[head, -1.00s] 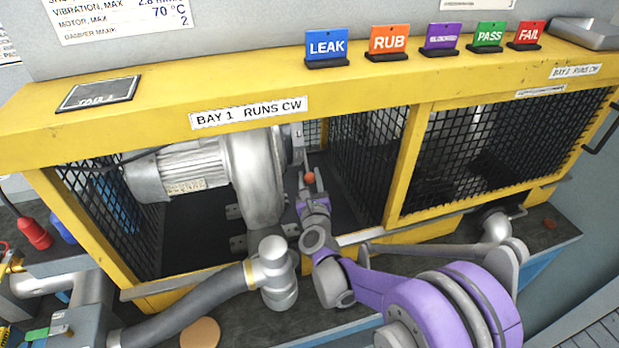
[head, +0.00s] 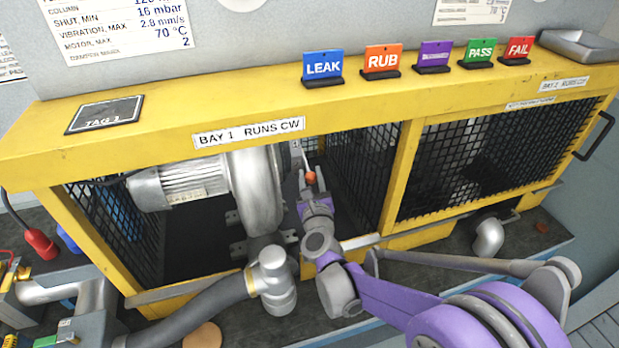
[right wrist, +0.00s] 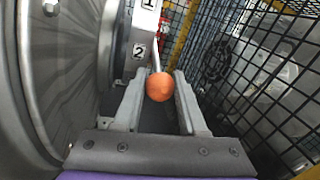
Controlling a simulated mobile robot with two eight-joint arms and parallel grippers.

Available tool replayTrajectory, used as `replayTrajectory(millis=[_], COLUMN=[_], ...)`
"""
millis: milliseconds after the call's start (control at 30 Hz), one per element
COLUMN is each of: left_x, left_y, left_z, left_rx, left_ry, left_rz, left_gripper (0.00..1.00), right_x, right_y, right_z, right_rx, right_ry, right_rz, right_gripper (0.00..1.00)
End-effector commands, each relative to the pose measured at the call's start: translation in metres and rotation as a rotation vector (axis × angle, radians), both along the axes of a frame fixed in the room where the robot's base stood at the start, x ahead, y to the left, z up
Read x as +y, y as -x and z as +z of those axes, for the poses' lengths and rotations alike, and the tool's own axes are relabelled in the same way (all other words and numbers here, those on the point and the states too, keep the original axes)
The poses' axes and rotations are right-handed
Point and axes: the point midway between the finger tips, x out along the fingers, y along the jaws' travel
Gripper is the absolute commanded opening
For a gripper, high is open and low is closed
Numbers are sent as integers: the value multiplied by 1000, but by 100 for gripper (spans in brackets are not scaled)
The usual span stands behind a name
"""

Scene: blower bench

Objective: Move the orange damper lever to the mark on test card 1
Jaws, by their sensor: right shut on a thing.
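The orange damper lever knob (head: 310,177) is beside the blower in bay 1. My right gripper (head: 312,190) is shut on it, reaching in through the open front. In the right wrist view the round knob (right wrist: 160,87) is between the two fingers of my right gripper (right wrist: 159,92). Its thin rod rises behind it, close to the plate marked 2 (right wrist: 140,50); a plate marked 1 (right wrist: 149,5) is higher up. A white printed card (head: 125,25) at the upper left ends in a damper line reading 2; its heading is cut off. My left gripper is out of view.
The silver blower (head: 255,190) is close left of my right gripper, and black mesh (head: 360,175) is to its right. The yellow frame (head: 150,140) borders the opening. A grey elbow pipe (head: 275,280) stands in front. Coloured signs, such as LEAK (head: 322,66), stand on top.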

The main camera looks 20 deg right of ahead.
Motion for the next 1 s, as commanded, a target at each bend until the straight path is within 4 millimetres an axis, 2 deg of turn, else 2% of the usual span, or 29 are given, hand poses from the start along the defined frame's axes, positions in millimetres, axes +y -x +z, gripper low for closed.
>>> replayTrajectory(millis=[200,667,700,833,1000], left_x=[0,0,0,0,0], left_y=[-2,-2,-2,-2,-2], left_z=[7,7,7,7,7], left_rx=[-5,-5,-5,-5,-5], left_ry=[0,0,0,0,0], left_rz=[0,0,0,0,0], left_gripper=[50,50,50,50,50], right_x=[-1,-1,-1,-1,-1], right_y=[1,2,2,2,2], right_z=[10,11,11,11,10], right_rx=[-2,-2,-2,-1,0], right_ry=[0,0,0,0,0], right_rz=[-4,-4,-4,-3,-2], right_gripper=[0,0,48,70,70])
